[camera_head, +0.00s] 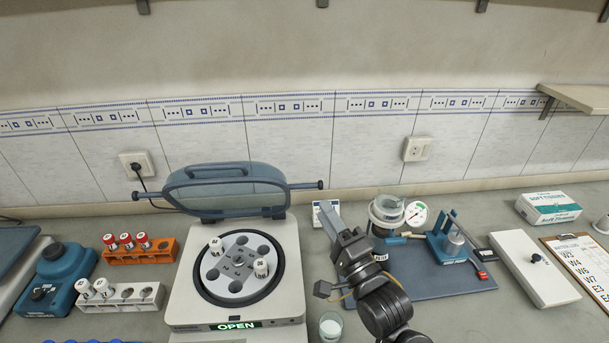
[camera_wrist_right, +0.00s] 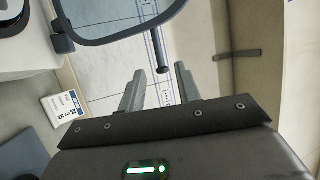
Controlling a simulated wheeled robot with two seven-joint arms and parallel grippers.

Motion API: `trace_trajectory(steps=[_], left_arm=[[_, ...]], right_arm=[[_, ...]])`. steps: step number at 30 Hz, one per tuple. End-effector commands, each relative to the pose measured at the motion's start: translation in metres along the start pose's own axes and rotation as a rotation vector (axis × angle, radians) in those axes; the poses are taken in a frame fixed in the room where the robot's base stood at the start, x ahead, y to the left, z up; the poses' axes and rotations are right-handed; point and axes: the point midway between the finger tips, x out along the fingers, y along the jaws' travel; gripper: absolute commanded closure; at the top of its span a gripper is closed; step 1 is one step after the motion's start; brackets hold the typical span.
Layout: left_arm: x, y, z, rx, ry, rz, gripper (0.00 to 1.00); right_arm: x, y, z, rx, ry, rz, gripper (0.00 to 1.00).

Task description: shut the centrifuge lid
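The centrifuge (camera_head: 184,300) is a pale box with a round rotor (camera_head: 240,252) that holds two white-capped tubes. Its front display (camera_head: 236,326) reads OPEN. Its blue-grey framed lid (camera_head: 225,171) stands raised at the back, with a handle on top and a peg on each side. My right gripper (camera_head: 327,214) is just below and right of the lid's right peg (camera_head: 308,185). In the right wrist view its two fingers (camera_wrist_right: 160,74) are apart, with the peg's dark end (camera_wrist_right: 161,62) showing between their tips; contact cannot be told. My left gripper is out of view.
Left of the centrifuge are an orange tube rack (camera_head: 140,258), a white rack (camera_head: 118,304) and a blue device (camera_head: 65,268). On the right, a blue-grey mat (camera_head: 420,284) bears a stand, with a glass vessel (camera_head: 386,213) behind. A small beaker (camera_head: 330,327) stands near my right arm.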

Motion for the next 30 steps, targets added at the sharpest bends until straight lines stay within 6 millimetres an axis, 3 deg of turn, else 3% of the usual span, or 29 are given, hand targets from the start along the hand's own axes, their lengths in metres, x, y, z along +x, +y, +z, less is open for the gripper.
trace_trajectory(steps=[7, 16, 21, 30], left_arm=[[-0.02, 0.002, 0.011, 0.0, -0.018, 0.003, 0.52], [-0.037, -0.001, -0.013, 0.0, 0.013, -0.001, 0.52], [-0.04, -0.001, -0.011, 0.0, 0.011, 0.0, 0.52], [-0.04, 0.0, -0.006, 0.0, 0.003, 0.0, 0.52]], right_arm=[[0.042, -0.005, -0.002, -0.003, 0.002, 0.001, 0.67], [0.089, -0.003, -0.002, -0.003, 0.004, 0.002, 0.67], [0.101, -0.001, -0.002, -0.003, 0.004, 0.003, 0.67], [0.102, 0.0, -0.002, -0.003, 0.004, 0.003, 0.67]])
